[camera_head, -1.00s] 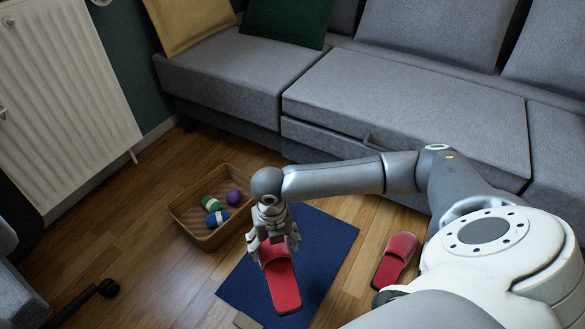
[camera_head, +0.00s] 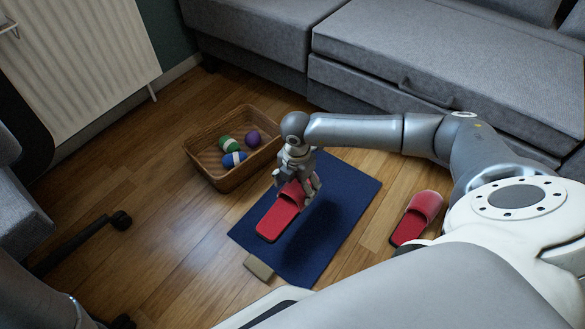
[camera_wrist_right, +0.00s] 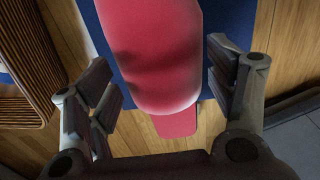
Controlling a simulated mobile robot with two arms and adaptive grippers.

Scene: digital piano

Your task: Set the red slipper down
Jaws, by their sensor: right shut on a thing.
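My right gripper (camera_head: 297,192) is shut on a red slipper (camera_head: 275,220) near its strap. The slipper is above a dark blue mat (camera_head: 350,190), its open sole pointing to the lower left. A dark shadow on the mat, apart from the slipper, shows that it is held off the mat. In the right wrist view the slipper (camera_wrist_right: 155,50) lies between the two fingers (camera_wrist_right: 168,90). A second red slipper (camera_head: 416,218) rests on the wooden floor right of the mat. My left gripper is not in view.
A wicker basket (camera_head: 222,182) with green, blue and purple balls stands beyond the mat's left corner. A grey sofa (camera_head: 440,75) lines the back and a white radiator (camera_head: 85,70) the left. A small tan piece (camera_head: 258,267) lies at the mat's near edge. The mat's right part is bare.

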